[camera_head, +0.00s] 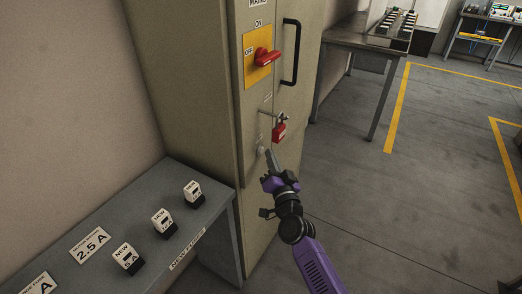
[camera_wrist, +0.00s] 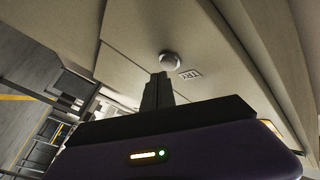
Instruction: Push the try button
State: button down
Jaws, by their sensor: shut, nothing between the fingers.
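The try button is a small round pale knob (camera_wrist: 169,59) on the beige cabinet face, with a "TRY" label (camera_wrist: 190,74) beside it in the wrist view. In the head view the button (camera_head: 260,150) is on the cabinet front, below a red padlock (camera_head: 279,131). My gripper (camera_head: 269,152) is shut and empty, with its dark fingertips pointing at the button from close by. In the wrist view the fingertips (camera_wrist: 158,76) appear just below the button. I cannot tell whether they touch it.
The cabinet (camera_head: 190,60) carries a red rotary switch (camera_head: 267,58) on a yellow plate and a black handle (camera_head: 291,52). A grey shelf (camera_head: 190,255) with several fuses stands at the lower left. A metal table (camera_head: 350,35) stands behind, with open floor at right.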

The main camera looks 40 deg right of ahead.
jog(key=shift+w+a, duration=0.2)
jog(key=shift+w, duration=0.3)
dwell(0.4)
jog(key=shift+s, duration=0.2)
jog(key=shift+s+d, duration=0.35)
jog(key=shift+s, duration=0.4)
jog(key=shift+s, duration=0.1)
jog(key=shift+s+d+b, duration=0.35)
jog(key=shift+s+b, duration=0.15)
jog(key=shift+s, duration=0.4)
jog(key=shift+s+d+b, duration=0.3)
jog(key=shift+s+b, duration=0.15)
jog(key=shift+s, duration=0.5)
jog(key=shift+s+d+b, duration=0.35)
jog(key=shift+s+b, duration=0.15)
jog(key=shift+s, duration=0.4)
jog(key=shift+r, duration=0.1)
